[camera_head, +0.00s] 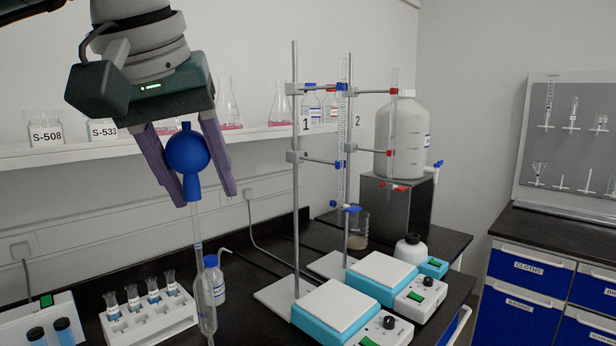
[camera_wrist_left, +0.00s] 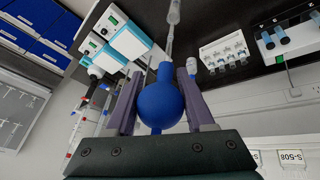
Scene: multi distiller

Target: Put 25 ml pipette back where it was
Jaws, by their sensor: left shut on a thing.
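My left gripper (camera_head: 204,193) comes in from the upper left, pointing down, with its purple fingers on either side of a blue rubber bulb (camera_head: 187,152). The 25 ml pipette (camera_head: 207,290) hangs from the bulb, close to upright, its wide glass body near the bottom edge of the head view; its lower tip is out of that view. In the left wrist view the bulb (camera_wrist_left: 160,104) sits between the fingers (camera_wrist_left: 160,75), and the glass pipette (camera_wrist_left: 174,14) runs away from it. My right gripper is in neither view.
A white rack (camera_head: 150,325) with several small tubes stands at lower left, near a small bottle (camera_head: 213,280). Burette stands (camera_head: 296,200) and two stirrers (camera_head: 340,305) stand to the right. A glassware board (camera_head: 570,140) is at far right above blue drawers (camera_head: 525,285). A shelf (camera_head: 260,133) runs along the wall.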

